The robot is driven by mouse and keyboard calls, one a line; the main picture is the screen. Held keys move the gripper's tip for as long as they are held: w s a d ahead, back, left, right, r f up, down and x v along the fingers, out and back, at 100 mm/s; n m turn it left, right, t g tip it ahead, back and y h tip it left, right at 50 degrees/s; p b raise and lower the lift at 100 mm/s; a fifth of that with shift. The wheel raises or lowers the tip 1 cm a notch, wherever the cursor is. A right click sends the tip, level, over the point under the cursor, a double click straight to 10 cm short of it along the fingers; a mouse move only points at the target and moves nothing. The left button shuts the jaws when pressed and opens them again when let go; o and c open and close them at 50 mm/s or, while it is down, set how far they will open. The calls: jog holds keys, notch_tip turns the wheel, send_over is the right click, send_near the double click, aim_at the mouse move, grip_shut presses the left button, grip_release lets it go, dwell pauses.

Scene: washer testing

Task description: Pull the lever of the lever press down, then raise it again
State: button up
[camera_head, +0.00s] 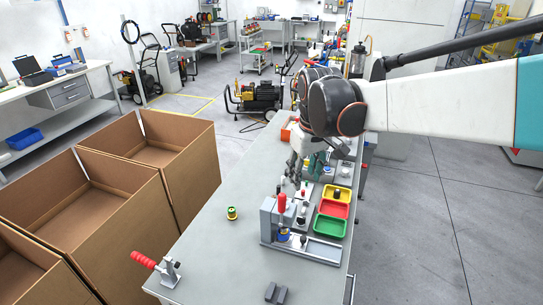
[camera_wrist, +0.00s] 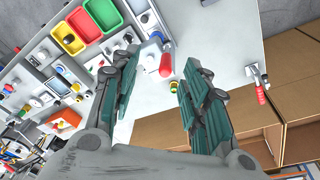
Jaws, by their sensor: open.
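The lever press (camera_head: 270,221) is a grey block on a base plate on the grey bench. Its red lever handle (camera_head: 282,203) stands roughly upright in the head view. In the wrist view the red handle (camera_wrist: 166,65) shows beyond and between the fingertips, with the grey press body (camera_wrist: 151,52) beside it. My gripper (camera_head: 294,176) is open and empty, above the bench and behind the press in the head view. In the wrist view its two green-grey fingers (camera_wrist: 160,72) are spread wide, apart from the handle. My arm hides part of the gripper in the head view.
Yellow, red and green trays (camera_head: 331,227) stand right beside the press. A red-handled clamp (camera_head: 171,273) is at the near bench corner. Cardboard boxes (camera_head: 122,180) line the left side.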

jog(key=n+g+p, duration=0.1)
jog(key=g+p, duration=0.1)
jog(key=p, duration=0.1)
send_over(282, 201)
jog(key=f, duration=0.1)
jog(key=w, duration=0.1)
jog(key=shift+n, duration=0.3)
jog(key=f+b, duration=0.1)
jog(key=f, duration=0.6)
jog(key=f+b, duration=0.1)
jog(key=f, duration=0.6)
jog(key=shift+w+f, duration=0.2)
jog(key=shift+f, duration=0.2)
grip_shut()
